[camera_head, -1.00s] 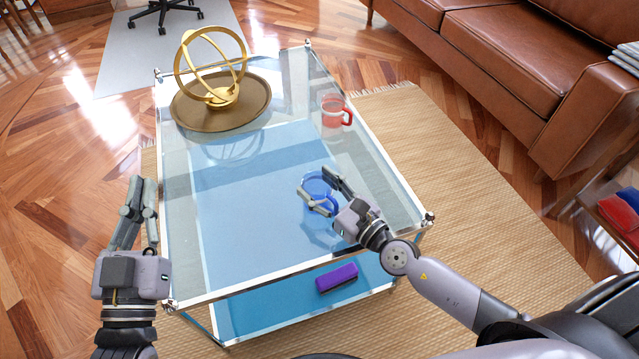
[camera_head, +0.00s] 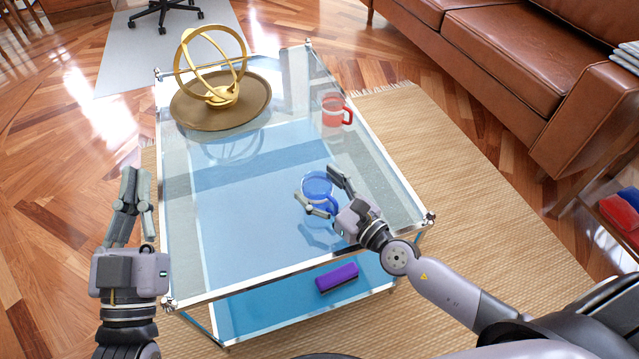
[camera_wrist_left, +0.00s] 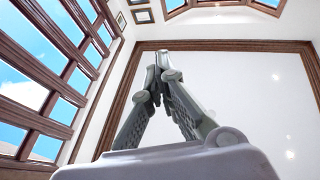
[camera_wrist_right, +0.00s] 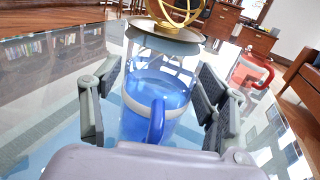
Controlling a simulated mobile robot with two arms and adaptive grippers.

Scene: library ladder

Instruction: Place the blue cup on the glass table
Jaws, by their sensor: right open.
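The blue cup (camera_head: 318,187) stands upright on the glass table (camera_head: 240,215), toward its near right part. My right gripper (camera_head: 322,192) is open, with its fingers on either side of the cup. In the right wrist view the cup (camera_wrist_right: 155,100) sits between the two spread fingers, its handle toward the wrist, with gaps visible at both sides. My left gripper (camera_head: 134,180) is empty, off the table's left edge. In the left wrist view its fingertips (camera_wrist_left: 160,62) meet and point up toward the ceiling.
A red mug (camera_head: 333,111) stands at the table's right side. A gold ring sculpture (camera_head: 215,70) on a round brown tray (camera_head: 190,118) takes the far left corner. A purple block (camera_head: 337,277) lies on the lower shelf. The table's middle is clear. A brown sofa (camera_head: 500,50) is at right.

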